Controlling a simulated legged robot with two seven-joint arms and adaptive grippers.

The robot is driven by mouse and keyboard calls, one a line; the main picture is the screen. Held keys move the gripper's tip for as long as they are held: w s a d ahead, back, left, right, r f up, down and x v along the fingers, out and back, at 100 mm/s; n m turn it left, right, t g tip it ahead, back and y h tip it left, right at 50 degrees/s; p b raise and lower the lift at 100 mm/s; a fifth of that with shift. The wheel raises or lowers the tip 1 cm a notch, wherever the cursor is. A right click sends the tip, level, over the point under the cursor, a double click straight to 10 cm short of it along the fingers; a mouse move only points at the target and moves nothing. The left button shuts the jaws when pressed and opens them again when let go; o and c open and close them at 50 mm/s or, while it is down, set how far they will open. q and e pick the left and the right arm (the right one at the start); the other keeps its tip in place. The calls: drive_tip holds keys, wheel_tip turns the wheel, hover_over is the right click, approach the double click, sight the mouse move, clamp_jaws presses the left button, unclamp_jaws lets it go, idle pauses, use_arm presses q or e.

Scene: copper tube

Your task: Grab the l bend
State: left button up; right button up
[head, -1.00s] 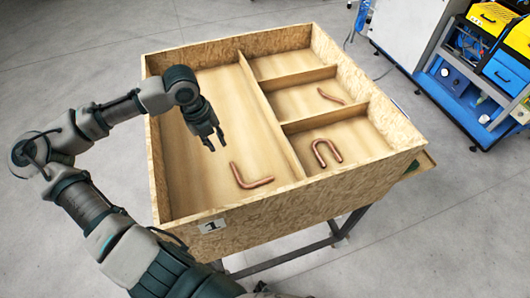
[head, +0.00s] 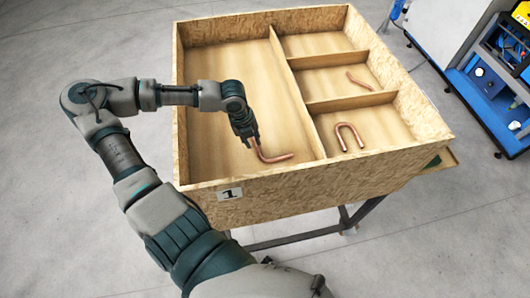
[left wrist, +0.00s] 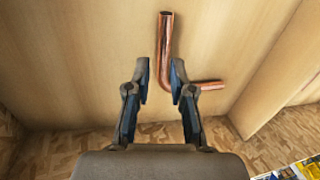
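The l bend (head: 277,159), a copper tube with a right-angle corner, lies in the large left compartment of the wooden box (head: 310,189), near its front wall. My left gripper (head: 251,141) points down at one leg of it. In the left wrist view the l bend (left wrist: 167,45) has its long leg running up the picture and its short leg going right. My left gripper (left wrist: 160,75) is open there, with the long leg between its fingertips in the picture; I see no clear contact. My right gripper is not in view.
A U-shaped copper tube (head: 347,136) lies in the front right compartment. A slightly bent tube (head: 358,82) lies in the middle right one. Wooden dividers and the box walls stand around the l bend. Blue and yellow equipment (head: 500,80) stands at the far right.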

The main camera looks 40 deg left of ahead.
sight(256, 148)
use_arm(q)
drive_tip(key=x, duration=0.2)
drive_tip(key=shift+d+f, duration=0.5)
drive_tip(key=shift+f, duration=0.05)
drive_tip(key=shift+w+d, duration=0.15)
drive_tip(key=shift+c, duration=0.2)
clamp_jaws()
drive_tip(key=shift+a, duration=0.2)
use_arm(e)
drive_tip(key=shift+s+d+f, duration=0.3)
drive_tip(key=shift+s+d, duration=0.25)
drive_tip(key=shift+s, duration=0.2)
use_arm(q)
drive_tip(key=shift+a, duration=0.1)
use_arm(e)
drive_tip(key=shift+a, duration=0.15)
